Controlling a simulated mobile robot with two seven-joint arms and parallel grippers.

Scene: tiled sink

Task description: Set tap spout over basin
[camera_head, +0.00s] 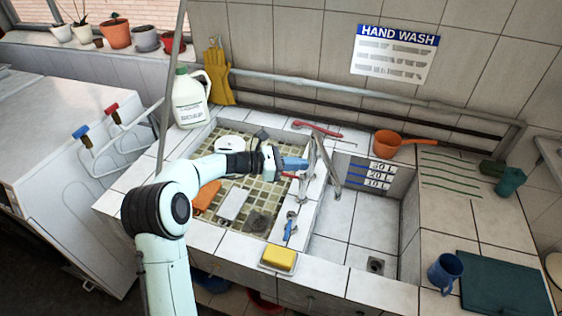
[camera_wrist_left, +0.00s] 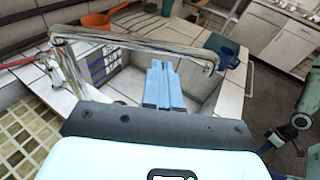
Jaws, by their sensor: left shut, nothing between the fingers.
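The chrome tap (camera_head: 310,168) stands on the divider between the shallow left basin (camera_head: 222,165) with tan tiles and the deep white right basin (camera_head: 345,215). Its spout (camera_head: 329,165) points right and toward the front, and appears to reach over the right basin. In the left wrist view the long spout (camera_wrist_left: 140,47) crosses just beyond the fingertips, its bent outlet at the right. My left gripper (camera_head: 305,164) is shut and empty, on the left side of the tap. Its blue fingers (camera_wrist_left: 161,75) are close to the spout; contact cannot be told.
A blue-handled valve (camera_head: 290,228) and yellow soap (camera_head: 280,259) sit in front. A red-handled item (camera_head: 317,130) lies behind the tap. An orange dipper (camera_head: 387,144) stands back right, a white jug (camera_head: 188,99) back left. A blue mug (camera_head: 445,270) stands right.

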